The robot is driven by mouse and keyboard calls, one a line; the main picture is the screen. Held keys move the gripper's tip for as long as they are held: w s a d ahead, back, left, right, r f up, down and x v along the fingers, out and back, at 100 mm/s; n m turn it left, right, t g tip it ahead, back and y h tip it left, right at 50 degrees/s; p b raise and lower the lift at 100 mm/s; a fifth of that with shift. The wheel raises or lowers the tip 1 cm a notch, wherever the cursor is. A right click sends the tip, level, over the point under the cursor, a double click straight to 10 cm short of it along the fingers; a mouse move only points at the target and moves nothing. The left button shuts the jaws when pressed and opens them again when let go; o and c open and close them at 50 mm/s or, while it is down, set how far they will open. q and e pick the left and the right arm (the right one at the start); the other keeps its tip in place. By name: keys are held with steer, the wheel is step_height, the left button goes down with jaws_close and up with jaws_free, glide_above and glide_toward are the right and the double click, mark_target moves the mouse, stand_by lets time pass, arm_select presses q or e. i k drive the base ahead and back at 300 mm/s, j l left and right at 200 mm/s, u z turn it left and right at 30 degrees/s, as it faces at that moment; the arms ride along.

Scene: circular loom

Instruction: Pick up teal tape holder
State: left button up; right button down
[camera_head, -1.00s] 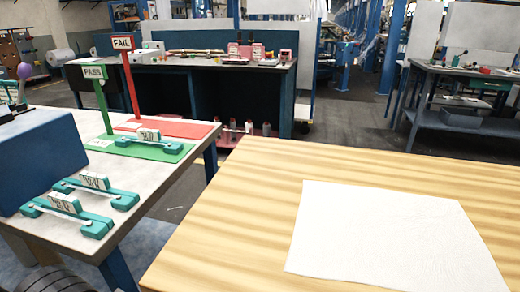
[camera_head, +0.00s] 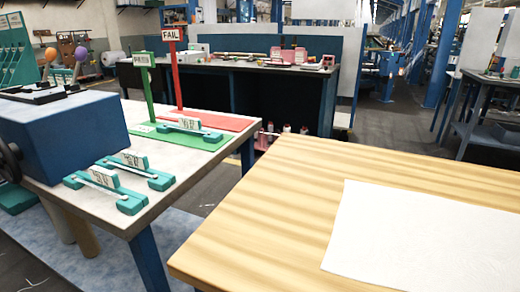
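Three teal tape holders with white labels show on the white-topped table at the left. The nearest tape holder (camera_head: 103,190) lies close to the table's front edge. A second tape holder (camera_head: 134,170) lies just behind it, further right. A third tape holder (camera_head: 190,129) lies on the green mat (camera_head: 178,141) by the PASS sign. The label writing is too small to read. Neither of my grippers is in view.
A blue machine box (camera_head: 65,130) with levers stands on the white table (camera_head: 170,195), left of the holders. Green PASS (camera_head: 144,62) and red FAIL (camera_head: 172,38) signs stand behind. A wooden table (camera_head: 270,200) with a white sheet (camera_head: 420,240) is at right.

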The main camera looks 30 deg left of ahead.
mark_target(131, 203)
steer(key=u, duration=1.9)
steer(key=i+j+z, duration=0.1)
steer(key=z, duration=1.05)
steer(key=j+z, duration=0.3)
steer(key=j, duration=0.2)
steer(key=j+z, duration=0.25)
steer(key=j, duration=0.3)
steer(key=k+j+z, duration=0.1)
steer(key=j+z, duration=0.2)
steer(key=j, duration=0.2)
steer(key=k+j+z, duration=0.1)
steer(key=j+z, duration=0.15)
steer(key=j, duration=0.25)
